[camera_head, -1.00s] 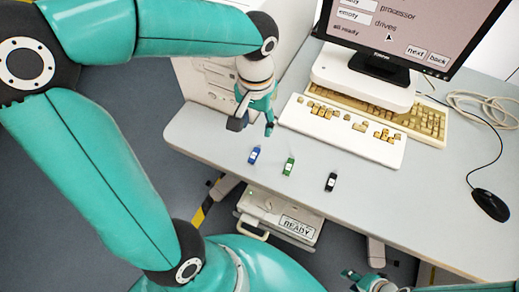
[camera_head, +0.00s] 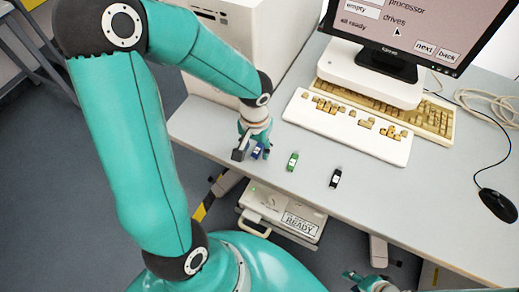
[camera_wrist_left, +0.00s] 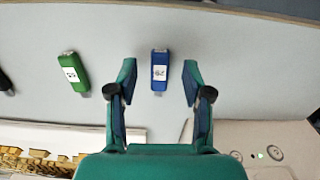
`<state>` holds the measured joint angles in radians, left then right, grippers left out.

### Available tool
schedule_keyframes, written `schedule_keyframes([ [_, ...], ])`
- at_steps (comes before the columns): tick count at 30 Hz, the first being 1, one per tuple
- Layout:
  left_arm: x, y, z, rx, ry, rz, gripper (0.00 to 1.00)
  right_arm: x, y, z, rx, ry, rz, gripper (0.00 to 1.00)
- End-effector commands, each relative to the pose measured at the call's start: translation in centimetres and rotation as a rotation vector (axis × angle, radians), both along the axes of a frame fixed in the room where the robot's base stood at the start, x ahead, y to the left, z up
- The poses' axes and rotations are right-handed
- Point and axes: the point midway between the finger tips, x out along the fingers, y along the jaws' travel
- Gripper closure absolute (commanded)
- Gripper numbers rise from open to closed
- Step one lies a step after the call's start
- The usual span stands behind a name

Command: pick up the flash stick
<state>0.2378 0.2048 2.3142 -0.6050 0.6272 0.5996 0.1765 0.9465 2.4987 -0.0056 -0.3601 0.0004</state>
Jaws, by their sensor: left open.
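Three flash sticks lie apart on the grey table: a blue one (camera_head: 257,152), a green one (camera_head: 292,161) and a black one (camera_head: 335,178). My left gripper (camera_head: 252,152) is at the blue stick, partly covering it in the head view. In the left wrist view my left gripper (camera_wrist_left: 158,82) is open, with the blue stick (camera_wrist_left: 160,70) lying between its spread fingertips, touching neither. The green stick (camera_wrist_left: 75,73) lies to the left there, and the black one (camera_wrist_left: 4,82) is cut by the left edge. My right gripper (camera_head: 368,280) is only partly visible at the bottom edge.
A keyboard (camera_head: 430,118) and a white panel with yellow keys (camera_head: 345,128) lie behind the sticks, below a monitor (camera_head: 385,60). A black mouse (camera_head: 498,205) is at the right. A device marked READY (camera_head: 285,218) sits below the table's front edge.

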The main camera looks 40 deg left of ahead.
Motion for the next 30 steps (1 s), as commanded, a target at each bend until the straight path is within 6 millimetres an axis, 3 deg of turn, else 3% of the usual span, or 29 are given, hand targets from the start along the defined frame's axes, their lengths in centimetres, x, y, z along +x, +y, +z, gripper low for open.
schedule_keyframes([
  [3, -0.04, -0.04, -1.2, 0.0, 0.001, -0.001, 0.5, 0.0, 0.0, -0.28, 0.0, 0.0, 0.0, 0.6],
  [11, 0.0, -0.02, -1.29, -0.001, -0.001, 0.001, 0.52, -0.01, 0.0, -0.25, 0.0, 0.0, 0.0, 0.6],
  [19, 0.0, -0.02, -1.27, -0.001, -0.001, 0.0, 0.96, -0.01, 0.0, -0.24, 0.0, 0.0, 0.0, 0.6],
  [30, 0.03, -0.02, -1.11, 0.0, -0.002, 0.0, 0.96, -0.01, 0.0, -0.2, 0.0, 0.0, 0.0, 0.6],
])
